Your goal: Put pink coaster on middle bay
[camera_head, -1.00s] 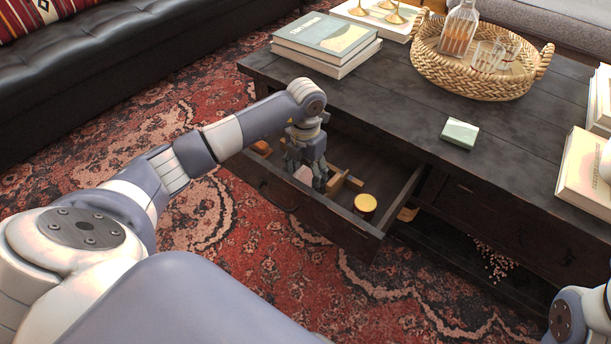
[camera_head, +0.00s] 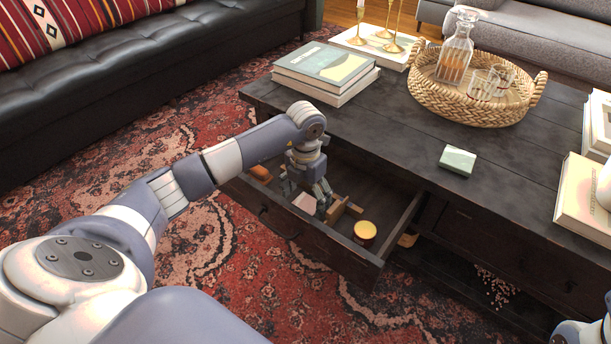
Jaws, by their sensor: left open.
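The pink coaster (camera_head: 303,202) lies in the open drawer (camera_head: 333,243) of the dark coffee table, near the drawer's front wall. My left gripper (camera_head: 322,208) is open, points down inside the drawer and stands just right of the coaster. It partly hides the drawer's middle. A wooden divider (camera_head: 342,209) stands right of the gripper. I cannot tell whether the fingers touch the coaster or the divider. Of my right arm only a link shows at the lower right corner; its gripper is out of view.
A yellow-topped round jar (camera_head: 365,231) stands in the drawer's right part, and an orange-brown item (camera_head: 260,173) at its left end. On the tabletop are stacked books (camera_head: 325,72), a woven tray (camera_head: 470,103) with a decanter, and a pale green box (camera_head: 457,160).

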